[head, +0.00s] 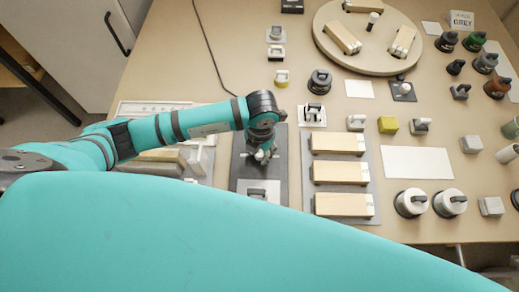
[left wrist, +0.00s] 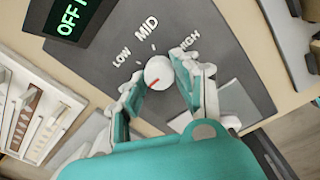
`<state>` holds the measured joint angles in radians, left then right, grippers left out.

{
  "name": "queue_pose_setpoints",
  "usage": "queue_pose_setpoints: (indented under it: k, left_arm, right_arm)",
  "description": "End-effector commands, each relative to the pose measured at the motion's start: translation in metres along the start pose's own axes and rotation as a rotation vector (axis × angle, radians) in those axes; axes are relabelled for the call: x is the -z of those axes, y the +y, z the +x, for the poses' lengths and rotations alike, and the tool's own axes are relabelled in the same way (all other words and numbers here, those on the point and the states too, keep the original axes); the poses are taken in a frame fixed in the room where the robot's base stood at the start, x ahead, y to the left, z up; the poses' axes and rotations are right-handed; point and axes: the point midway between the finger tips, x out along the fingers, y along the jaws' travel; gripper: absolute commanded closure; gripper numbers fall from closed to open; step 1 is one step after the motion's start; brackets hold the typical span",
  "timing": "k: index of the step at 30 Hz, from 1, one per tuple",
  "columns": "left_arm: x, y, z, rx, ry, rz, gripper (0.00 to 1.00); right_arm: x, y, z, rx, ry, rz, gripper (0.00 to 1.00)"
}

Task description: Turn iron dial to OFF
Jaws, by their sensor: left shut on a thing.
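The dial (left wrist: 158,70) is a round pale knob with a red mark, on a dark grey panel (left wrist: 215,45) in the left wrist view. LOW, MID and HIGH are printed around its far side. The red mark faces the lower left of the picture, away from these words. A black display (left wrist: 72,18) at the upper left shows OFF in green. My left gripper (left wrist: 160,76) is shut on the dial, one finger on each side. In the head view my left gripper (head: 262,156) is over the dark panel (head: 240,178) and hides the dial. My right gripper is not in view.
Right of the panel is a grey board with wooden blocks (head: 340,172). A white tray with slots (left wrist: 38,112) lies to the left. A round wooden turntable (head: 370,62) stands at the back. Many small knobs and blocks cover the right side. A dark cable runs behind.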

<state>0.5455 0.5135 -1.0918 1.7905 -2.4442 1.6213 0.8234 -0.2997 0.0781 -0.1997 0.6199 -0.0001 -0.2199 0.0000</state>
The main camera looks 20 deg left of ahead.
Motion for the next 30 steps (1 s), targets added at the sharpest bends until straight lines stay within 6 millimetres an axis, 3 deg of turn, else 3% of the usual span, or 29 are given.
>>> queue_pose_setpoints:
  k: [18, 19, 21, 24, 30]
  left_arm:
    - [-0.0016, 0.0004, -0.0013, 0.0, -0.003, -0.041, 1.0]
    - [-0.0017, 0.0004, -0.0013, 0.0, -0.003, -0.041, 0.66]
    - [-0.0015, 0.0004, -0.0011, 0.0, -0.003, -0.04, 0.57]
    - [-0.0011, 0.0003, -0.0008, 0.0, -0.002, -0.04, 0.47]
    - [-0.0006, 0.0001, -0.0005, 0.0, -0.001, -0.039, 0.47]
  right_arm:
    - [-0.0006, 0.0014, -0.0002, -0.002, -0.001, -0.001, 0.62]
    - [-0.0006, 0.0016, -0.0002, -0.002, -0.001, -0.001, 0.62]
    - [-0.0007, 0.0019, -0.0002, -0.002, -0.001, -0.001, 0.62]
    - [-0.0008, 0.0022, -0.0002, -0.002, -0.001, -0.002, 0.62]
    - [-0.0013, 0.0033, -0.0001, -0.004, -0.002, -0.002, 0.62]
